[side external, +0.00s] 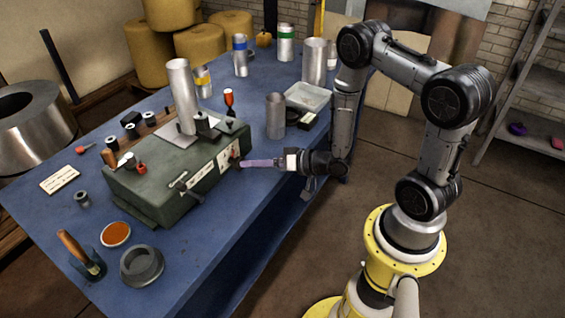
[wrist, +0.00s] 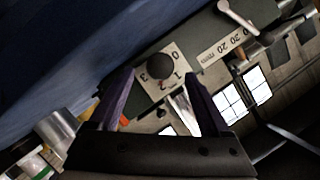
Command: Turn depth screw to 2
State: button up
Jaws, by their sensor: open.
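The depth screw shows in the wrist view as a round dark knob (wrist: 160,67) on a pale plate (wrist: 188,65) marked 0, 1, 2 and 3. I cannot make out a pointer on the knob. In the side view the plate (side external: 226,158) is at the right end of the green machine's (side external: 150,180) front face. My gripper (wrist: 160,76) is open, its purple fingers on either side of the knob in the wrist view. In the side view my gripper (side external: 243,163) reaches the knob from the right, with its tips close to the face. Whether they touch the knob is unclear.
A lever (side external: 187,187) sticks out of the machine's front, left of the plate. A metal pipe (side external: 182,95) stands on top. A grey cylinder (side external: 275,116) and a clear tray (side external: 308,97) are on the blue table (side external: 215,255) behind my gripper. The table's front right is clear.

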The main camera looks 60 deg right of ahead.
jog(key=v, duration=0.9)
jog(key=shift+s, duration=0.3)
jog(key=shift+r, duration=0.1)
jog(key=w+a+r+n+y, duration=0.1)
jog(key=w+a+r+n, duration=0.2)
jog(key=r, duration=0.4)
jog(key=w+a+r+n, duration=0.1)
jog(key=w+r+n, duration=0.25)
jog(key=r, duration=0.35)
notch_tip(320, 180, up, 12)
jog(key=t+h, duration=0.1)
jog(key=h, duration=0.3)
jog(key=s+r+m+g+h, duration=0.2)
jog(key=s+g, duration=0.1)
jog(key=s, duration=0.6)
jog(key=s+f+g, duration=0.3)
jog(key=s, duration=0.3)
jog(key=s+a+f+g+y, duration=0.1)
jog(key=s+f+g, duration=0.2)
jog(key=s, duration=0.3)
jog(key=shift+s+a+f+n+g, duration=0.3)
jog(key=shift+f+n, duration=0.15)
jog(key=shift+f, duration=0.3)
